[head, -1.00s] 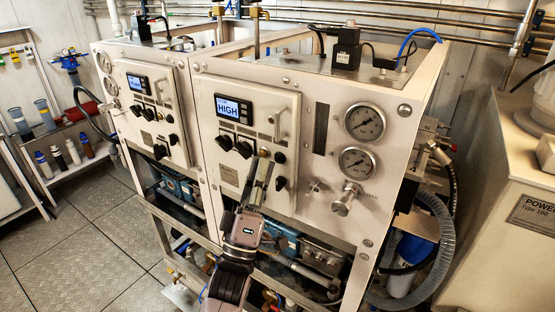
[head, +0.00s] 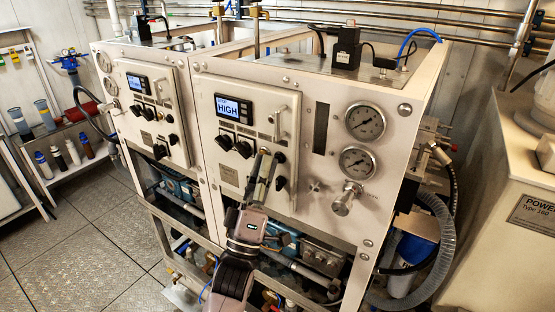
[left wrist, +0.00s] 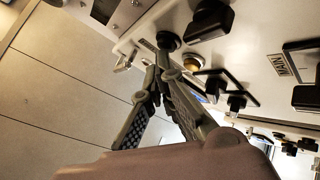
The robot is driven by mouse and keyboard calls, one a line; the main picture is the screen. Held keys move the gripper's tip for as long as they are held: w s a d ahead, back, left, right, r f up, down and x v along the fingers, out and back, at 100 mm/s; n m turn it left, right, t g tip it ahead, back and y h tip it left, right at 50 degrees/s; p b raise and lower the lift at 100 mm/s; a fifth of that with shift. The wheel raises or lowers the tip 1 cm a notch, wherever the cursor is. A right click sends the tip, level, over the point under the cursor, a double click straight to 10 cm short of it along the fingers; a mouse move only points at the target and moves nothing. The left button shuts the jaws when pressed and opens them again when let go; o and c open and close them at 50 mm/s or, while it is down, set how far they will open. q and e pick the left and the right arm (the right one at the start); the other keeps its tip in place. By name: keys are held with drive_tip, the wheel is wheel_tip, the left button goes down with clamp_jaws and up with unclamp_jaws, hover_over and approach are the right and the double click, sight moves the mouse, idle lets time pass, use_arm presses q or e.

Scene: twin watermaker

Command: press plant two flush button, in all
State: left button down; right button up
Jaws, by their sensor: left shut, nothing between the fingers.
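The near panel (head: 305,190) has a lit display (head: 233,107) that reads HIGH, and black rotary knobs (head: 244,149) below it. My left gripper (head: 268,160) is shut and empty, with its tips in front of the right end of the knob row. A black round knob (head: 280,157) shows just right of the tips. In the left wrist view, my left gripper's tips (left wrist: 158,62) are close to a black round knob (left wrist: 168,41) and a brass-ringed button (left wrist: 192,62). I cannot tell whether they touch anything. No flush label is readable. My right gripper is not in view.
Gauges (head: 365,122) and a metal valve knob (head: 346,199) sit right of the tips. A metal handle (head: 277,122) stands out above them. A second, similar panel (head: 148,115) is at the left. Pumps and pipes fill the open frame below. The floor (head: 90,230) at left is clear.

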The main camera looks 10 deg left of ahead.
use_arm(q)
drive_tip(key=shift+w+d, duration=0.1)
drive_tip(key=shift+w, duration=0.15)
drive_tip(key=shift+s, duration=0.15)
idle(0.5)
drive_tip(key=shift+s+a, duration=0.3)
drive_tip(key=shift+s, duration=0.4)
drive_tip(key=s, duration=0.1)
drive_tip(key=s+a+p, duration=0.1)
drive_tip(key=s, duration=0.2)
drive_tip(key=shift+s+a+p, duration=0.3)
drive_tip(key=shift+a+p, duration=0.05)
drive_tip(key=shift+p, duration=0.05)
